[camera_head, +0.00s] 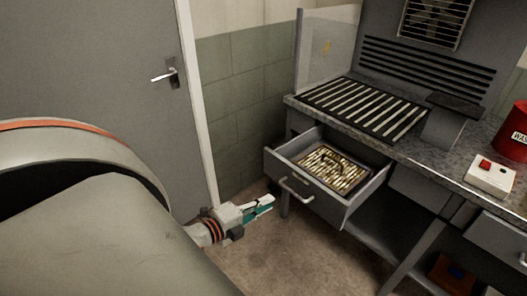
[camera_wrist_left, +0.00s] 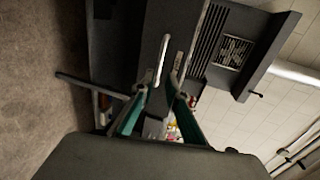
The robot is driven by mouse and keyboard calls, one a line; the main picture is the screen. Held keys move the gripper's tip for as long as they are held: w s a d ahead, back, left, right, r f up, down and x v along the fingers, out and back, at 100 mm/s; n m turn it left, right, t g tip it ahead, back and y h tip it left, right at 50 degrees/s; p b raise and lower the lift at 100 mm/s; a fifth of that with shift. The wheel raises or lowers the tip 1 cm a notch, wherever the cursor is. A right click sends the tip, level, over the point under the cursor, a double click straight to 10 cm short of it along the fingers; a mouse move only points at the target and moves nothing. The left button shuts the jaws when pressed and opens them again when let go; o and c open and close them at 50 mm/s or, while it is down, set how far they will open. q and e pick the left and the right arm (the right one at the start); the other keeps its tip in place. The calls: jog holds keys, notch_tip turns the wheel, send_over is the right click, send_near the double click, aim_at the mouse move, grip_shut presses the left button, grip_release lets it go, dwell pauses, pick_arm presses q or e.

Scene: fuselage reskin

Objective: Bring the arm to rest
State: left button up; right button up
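My left gripper (camera_head: 262,206) is in the lower middle of the head view, in front of and left of the workbench. It is in the air, apart from the open drawer (camera_head: 350,213) and its handle (camera_head: 297,191). In the left wrist view its two teal-lined fingers (camera_wrist_left: 160,92) stand apart with nothing between them. The drawer handle (camera_wrist_left: 163,58) shows beyond the fingertips in that view. My right gripper is not in view.
The open drawer juts out from the workbench (camera_head: 408,149) and holds a tray of many brass-coloured pieces (camera_head: 335,170). A red container (camera_head: 515,133) and a white box with a red button (camera_head: 490,174) stand on the bench. A grey door (camera_head: 90,60) is at left; floor below the gripper is clear.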

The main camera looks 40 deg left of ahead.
pick_arm(q)
jog(key=shift+s, duration=0.15)
dwell(0.5)
jog(key=s+d+f+n+g, duration=0.2)
jog(key=s+d+f+n, duration=0.2)
jog(key=d+f+n, duration=0.3)
jog(key=s+d+f+n+g+h, duration=0.1)
jog(key=s+d+f+n+g, duration=0.1)
jog(key=s+d+f+n, duration=0.2)
jog(key=d+f+n, duration=0.3)
jog(key=d+f, duration=0.1)
jog(key=d, duration=0.3)
jog(key=shift+s+d+f+g, duration=0.15)
jog(key=shift+d+f+g, duration=0.2)
jog(key=shift+d+g, duration=0.05)
